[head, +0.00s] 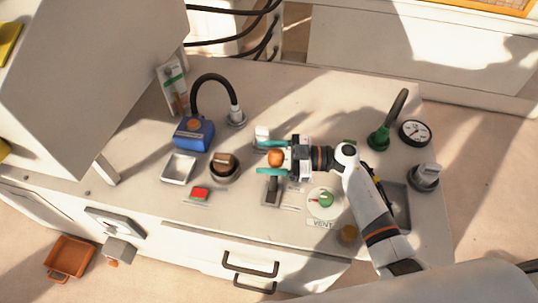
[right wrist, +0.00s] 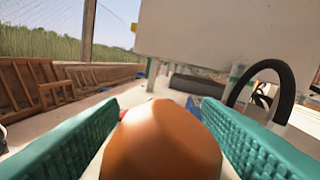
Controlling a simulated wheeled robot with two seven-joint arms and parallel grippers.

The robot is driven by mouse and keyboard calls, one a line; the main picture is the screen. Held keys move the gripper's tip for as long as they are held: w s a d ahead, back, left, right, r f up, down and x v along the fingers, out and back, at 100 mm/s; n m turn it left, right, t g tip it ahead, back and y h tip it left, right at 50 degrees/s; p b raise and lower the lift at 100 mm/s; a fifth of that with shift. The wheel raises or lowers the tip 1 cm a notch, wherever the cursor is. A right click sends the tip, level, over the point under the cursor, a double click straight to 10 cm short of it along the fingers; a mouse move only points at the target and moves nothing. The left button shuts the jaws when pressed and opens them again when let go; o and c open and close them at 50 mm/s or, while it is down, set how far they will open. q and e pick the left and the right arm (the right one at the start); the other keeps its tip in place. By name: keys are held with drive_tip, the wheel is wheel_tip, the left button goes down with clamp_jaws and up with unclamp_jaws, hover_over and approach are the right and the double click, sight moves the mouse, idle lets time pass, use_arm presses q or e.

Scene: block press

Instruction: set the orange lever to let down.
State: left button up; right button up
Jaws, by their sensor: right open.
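The orange lever's round knob (head: 275,158) sits between the two teal fingers of my right gripper (head: 261,157). The fingers are open, one on each side of the knob. In the right wrist view the orange knob (right wrist: 165,145) fills the bottom middle between the fingers, and a gap shows at least on the right side. A dark slotted plate (head: 271,192) lies on the bench just below the knob in the head view. The lever's shaft is hidden, so its tilt cannot be told. My left gripper is not in view.
A bowl with a brown block (head: 224,166), a red button (head: 200,194) and a metal tray (head: 179,168) stand to the left. A blue box (head: 193,134) with a black hose is behind them. A green VENT dial (head: 325,199) is close to my right arm; a gauge (head: 415,133) is farther right.

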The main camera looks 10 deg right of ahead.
clamp_jaws()
drive_tip(key=shift+s+a+f+n+h+p, duration=0.1)
drive_tip(key=shift+s+a+n+h+p, duration=0.15)
drive_tip(key=shift+s+a+n+p, duration=0.75)
drive_tip(key=shift+s+a+f+n+h+p, duration=0.1)
drive_tip(key=shift+s+a+n+h+p, duration=0.15)
drive_tip(key=shift+s+n+p, duration=1.45)
drive_tip(key=shift+s+a+f+n+h+p, duration=0.15)
drive_tip(key=shift+s+a+n+p, duration=0.45)
drive_tip(key=shift+s, duration=1.4)
drive_tip(key=shift+a, duration=0.1)
drive_tip(key=shift+c, duration=0.8)
unclamp_jaws()
drive_tip(key=shift+o, duration=0.8)
drive_tip(key=shift+r, duration=0.1)
